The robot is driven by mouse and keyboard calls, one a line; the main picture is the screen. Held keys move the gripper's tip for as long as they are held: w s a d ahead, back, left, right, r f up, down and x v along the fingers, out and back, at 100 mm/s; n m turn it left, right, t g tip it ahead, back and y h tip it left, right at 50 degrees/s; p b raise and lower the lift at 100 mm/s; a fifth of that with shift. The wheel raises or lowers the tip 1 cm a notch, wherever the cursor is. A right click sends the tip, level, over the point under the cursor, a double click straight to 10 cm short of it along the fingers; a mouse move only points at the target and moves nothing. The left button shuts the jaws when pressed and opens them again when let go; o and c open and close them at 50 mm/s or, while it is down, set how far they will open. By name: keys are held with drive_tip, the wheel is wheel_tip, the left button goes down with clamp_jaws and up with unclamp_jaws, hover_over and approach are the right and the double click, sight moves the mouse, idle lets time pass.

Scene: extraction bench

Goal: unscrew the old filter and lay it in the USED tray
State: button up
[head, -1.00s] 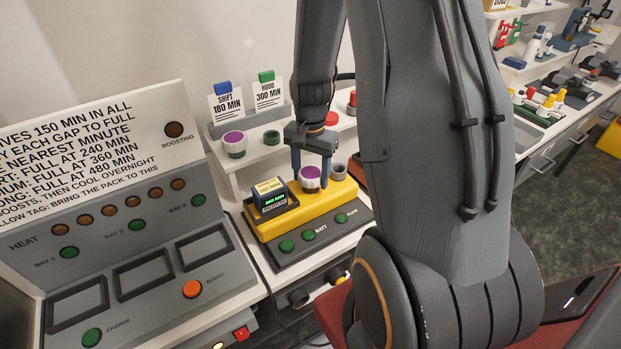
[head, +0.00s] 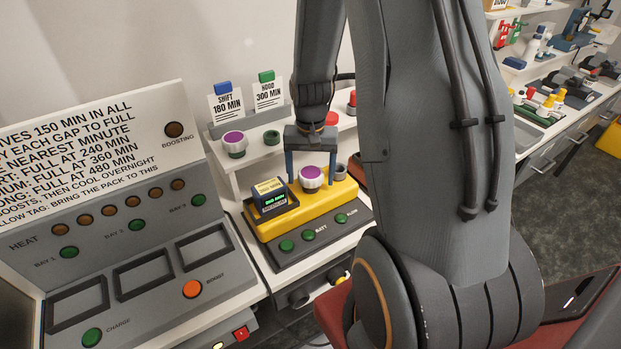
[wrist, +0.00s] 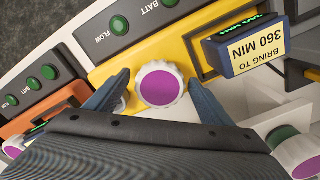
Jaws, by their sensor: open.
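The filter, a white ribbed cap with a purple top (head: 311,178), sits upright on the yellow instrument (head: 290,217). It also shows in the wrist view (wrist: 160,85). My gripper (head: 311,174) is open above the instrument. In the wrist view my gripper's fingers (wrist: 160,78) stand on either side of the filter with gaps, not closed on it. A second white cap with a purple top (head: 233,139) stands on a green base on the shelf behind. I see no tray marked USED.
A dark blue pack with a yellow label (head: 269,198) sits in the instrument, left of the filter. A grey round fitting (head: 340,172) is on its right. The charger panel (head: 130,262) fills the left. An orange instrument (wrist: 45,122) shows in the wrist view.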

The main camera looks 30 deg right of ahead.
drive_tip(key=m, duration=0.9)
drive_tip(key=shift+m, duration=0.4)
drive_tip(key=m, duration=0.4)
drive_tip(key=shift+m, duration=0.4)
drive_tip(key=m, duration=0.5)
drive_tip(key=c, duration=1.2)
drive_tip(key=n, duration=0.3)
drive_tip(key=shift+n, duration=0.4)
